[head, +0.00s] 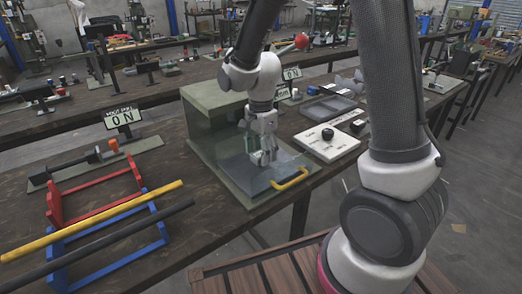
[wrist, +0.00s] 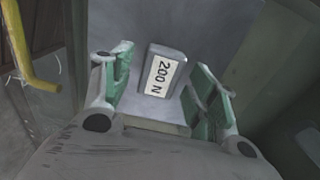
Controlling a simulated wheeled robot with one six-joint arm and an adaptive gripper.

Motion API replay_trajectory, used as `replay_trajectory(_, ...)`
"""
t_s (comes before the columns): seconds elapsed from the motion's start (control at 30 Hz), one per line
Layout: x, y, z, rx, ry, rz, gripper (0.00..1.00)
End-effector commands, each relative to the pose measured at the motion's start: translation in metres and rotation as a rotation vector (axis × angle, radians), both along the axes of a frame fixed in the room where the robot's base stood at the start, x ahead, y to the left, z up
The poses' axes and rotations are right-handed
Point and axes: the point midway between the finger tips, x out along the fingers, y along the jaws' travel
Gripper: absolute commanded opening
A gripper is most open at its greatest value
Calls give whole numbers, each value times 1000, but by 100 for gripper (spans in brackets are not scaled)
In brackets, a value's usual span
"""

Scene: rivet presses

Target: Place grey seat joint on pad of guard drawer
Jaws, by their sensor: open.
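The guard drawer (head: 238,172) stands out of the green guard housing (head: 212,112), with a yellow handle (head: 291,180) at its front. My gripper (head: 264,158) is low over the drawer, pointing down. In the wrist view my gripper (wrist: 165,88) is open, its green finger pads apart. A grey block (wrist: 151,66) with a white "200 N" label shows between and beyond the fingers, on a grey surface. I cannot tell whether this block is the pad or another part. No piece is clearly recognisable as the grey seat joint. Part of the drawer floor is hidden by my gripper.
Right of the drawer are a white control panel (head: 327,142) with a black knob and a grey tray (head: 328,108). Left are a red and blue rack (head: 107,208) with yellow and black bars. The yellow handle also shows in the wrist view (wrist: 27,62).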

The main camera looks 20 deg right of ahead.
Motion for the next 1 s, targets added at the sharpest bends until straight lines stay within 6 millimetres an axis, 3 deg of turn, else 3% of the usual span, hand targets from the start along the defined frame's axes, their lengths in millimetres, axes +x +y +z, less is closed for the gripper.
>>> replay_trajectory(0.23, 1, 0, 17, 1, -4, 0, 58)
replay_trajectory(0.5, 1, 0, 77, 2, -7, 0, 58)
replay_trajectory(0.7, 1, 0, 111, 1, -4, 0, 58)
replay_trajectory(1.0, -3, -4, 127, 2, -7, 18, 58)
